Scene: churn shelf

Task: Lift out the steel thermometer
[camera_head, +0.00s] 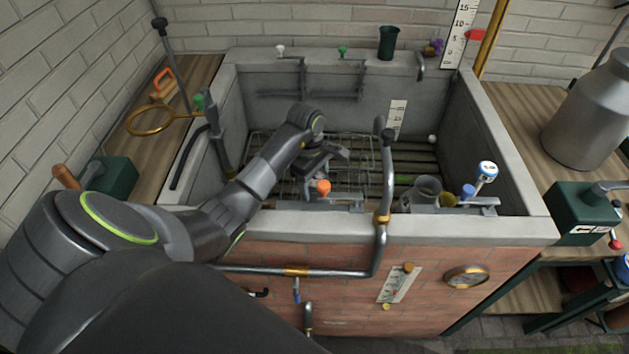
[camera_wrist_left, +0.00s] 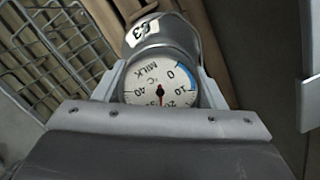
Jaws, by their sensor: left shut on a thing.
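My left gripper (camera_head: 322,158) reaches into the stone trough from the left, over the wire rack. In the left wrist view, it is shut on the steel thermometer (camera_wrist_left: 160,84), whose round white dial is marked MILK and °C, with a blue arc and a red pointer. A grey metal body marked 63 (camera_wrist_left: 150,30) shows just beyond the dial. In the head view the gripper hides the held thermometer. I cannot tell whether its lower end touches anything. My right gripper is in neither view.
The stone trough (camera_head: 440,226) has a wire rack (camera_head: 262,150) and slats inside. A bent steel pipe (camera_head: 389,170) rises at its front. A milk churn (camera_head: 590,115) stands right.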

